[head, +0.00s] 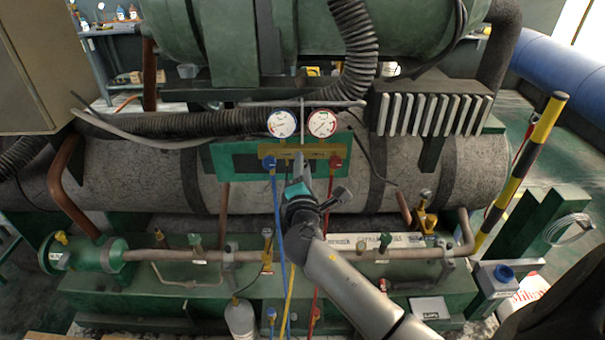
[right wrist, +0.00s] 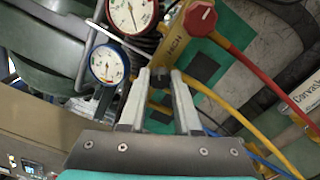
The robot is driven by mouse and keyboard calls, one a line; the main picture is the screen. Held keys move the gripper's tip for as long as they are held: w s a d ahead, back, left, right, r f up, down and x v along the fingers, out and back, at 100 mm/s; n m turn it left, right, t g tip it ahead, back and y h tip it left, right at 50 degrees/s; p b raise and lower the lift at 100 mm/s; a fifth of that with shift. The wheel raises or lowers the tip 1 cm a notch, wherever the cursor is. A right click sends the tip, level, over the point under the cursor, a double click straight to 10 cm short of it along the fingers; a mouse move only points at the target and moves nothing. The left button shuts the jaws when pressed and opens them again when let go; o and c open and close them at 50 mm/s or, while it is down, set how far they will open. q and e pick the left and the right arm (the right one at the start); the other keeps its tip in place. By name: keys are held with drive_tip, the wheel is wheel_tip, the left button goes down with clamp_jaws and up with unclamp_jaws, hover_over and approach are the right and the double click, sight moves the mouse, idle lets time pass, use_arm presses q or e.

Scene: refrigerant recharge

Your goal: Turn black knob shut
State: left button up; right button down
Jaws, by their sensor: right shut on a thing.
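The yellow gauge manifold (head: 325,150) hangs against a green panel in the middle of the head view. My right gripper (head: 300,163) reaches up to its middle from below. In the right wrist view, its two fingers (right wrist: 160,88) are shut on a small black knob (right wrist: 160,76), one finger on each side. The gripper hides this knob in the head view. A red knob (head: 335,162) is on the right of the manifold and a blue knob (head: 269,163) is on the left. The black knob's turn angle cannot be told. My left gripper is not in view.
A blue-rimmed gauge (head: 282,123) and a red-rimmed gauge (head: 322,123) sit above the manifold. Blue (head: 279,240), yellow (head: 290,295) and red (head: 318,250) hoses hang below, close to my right arm. A horizontal copper pipe (head: 185,255) runs low across the green base.

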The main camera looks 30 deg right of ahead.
drive_tip(key=shift+f+m+b, duration=0.1)
drive_tip(key=shift+m+b, duration=1.85)
drive_tip(key=shift+m, duration=1.75)
drive_tip(key=c, duration=0.6)
unclamp_jaws()
drive_tip(key=v, duration=1.2)
drive_tip(key=shift+b, duration=0.3)
